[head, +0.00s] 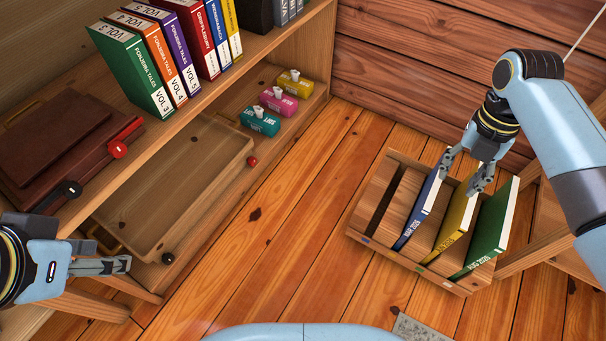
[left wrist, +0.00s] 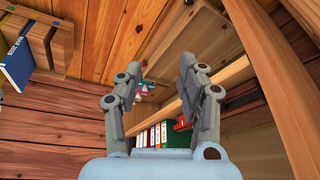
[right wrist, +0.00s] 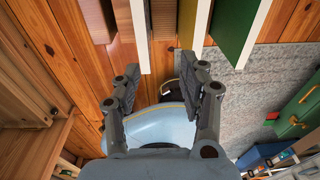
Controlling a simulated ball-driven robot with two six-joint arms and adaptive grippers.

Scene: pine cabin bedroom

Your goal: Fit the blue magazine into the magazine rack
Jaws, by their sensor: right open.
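The blue magazine (head: 421,209) stands in the wooden magazine rack (head: 372,237), leaning slightly, left of a yellow magazine (head: 457,226) and a green one (head: 488,230). Its cover also shows in the left wrist view (left wrist: 18,64). My right gripper (head: 461,177) is open above the rack, one finger by the blue magazine's top edge and the other near the yellow one's top. I cannot tell whether it touches either. In the right wrist view the open fingers (right wrist: 165,88) have nothing between them. My left gripper (head: 122,265) is open and empty beside the shelf, far from the rack.
A shelf unit (head: 300,30) at the left holds upright books (head: 140,75), a brown case (head: 62,150), a wooden tray (head: 180,185) and several small boxes (head: 279,102). Bare plank floor (head: 290,230) lies between shelf and rack. Wooden furniture (head: 545,235) stands right of the rack.

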